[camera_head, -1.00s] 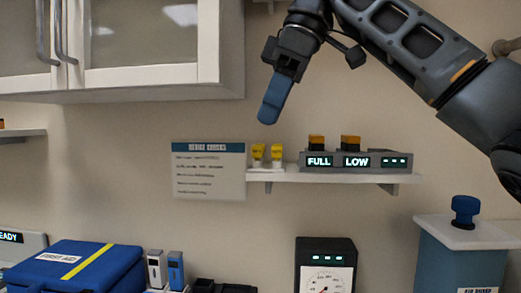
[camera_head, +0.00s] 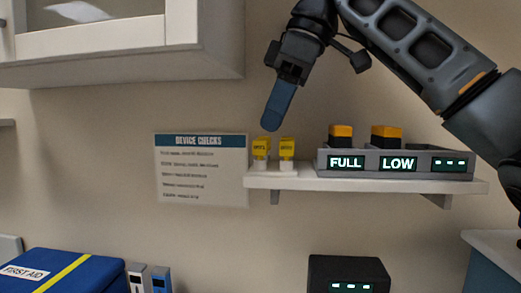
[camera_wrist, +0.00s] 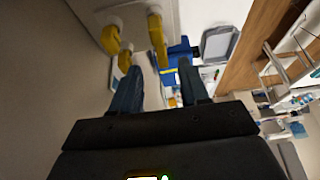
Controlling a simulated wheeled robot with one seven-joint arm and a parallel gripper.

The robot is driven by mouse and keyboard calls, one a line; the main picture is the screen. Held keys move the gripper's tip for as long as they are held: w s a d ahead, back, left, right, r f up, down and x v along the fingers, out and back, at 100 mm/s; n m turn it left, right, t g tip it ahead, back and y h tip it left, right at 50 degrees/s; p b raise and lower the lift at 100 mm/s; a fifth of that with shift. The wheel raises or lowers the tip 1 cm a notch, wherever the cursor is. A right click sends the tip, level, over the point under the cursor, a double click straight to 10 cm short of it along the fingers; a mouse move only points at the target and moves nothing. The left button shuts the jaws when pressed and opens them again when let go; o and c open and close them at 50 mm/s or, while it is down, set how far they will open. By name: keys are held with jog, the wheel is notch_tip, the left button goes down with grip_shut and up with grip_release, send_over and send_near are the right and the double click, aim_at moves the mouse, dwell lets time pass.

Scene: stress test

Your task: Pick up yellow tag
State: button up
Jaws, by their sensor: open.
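Two small yellow tags on white bases stand side by side at the left end of a white wall shelf: a left tag (camera_head: 260,148) and a right tag (camera_head: 287,149). My gripper (camera_head: 272,118) points down with its blue fingers, and its tip appears just above the tags in the head view. In the wrist view my gripper (camera_wrist: 158,80) has its two fingers apart with nothing held between them. Yellow tag parts (camera_wrist: 157,38) show beyond the fingertips there. The distance in depth between fingers and tags is hard to tell.
A grey unit (camera_head: 400,170) with FULL and LOW displays and orange-topped blocks fills the shelf's right. A DEVICE CHECKS sign (camera_head: 200,185) hangs left of the shelf (camera_head: 340,184). A cabinet (camera_head: 215,50) is at upper left. A blue first aid box (camera_head: 85,270) sits below.

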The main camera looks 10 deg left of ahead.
aim_at(260, 154)
jog(key=x, duration=0.4)
jog(key=shift+s+d+f, duration=0.1)
jog(key=shift+s+d, duration=0.05)
grip_shut()
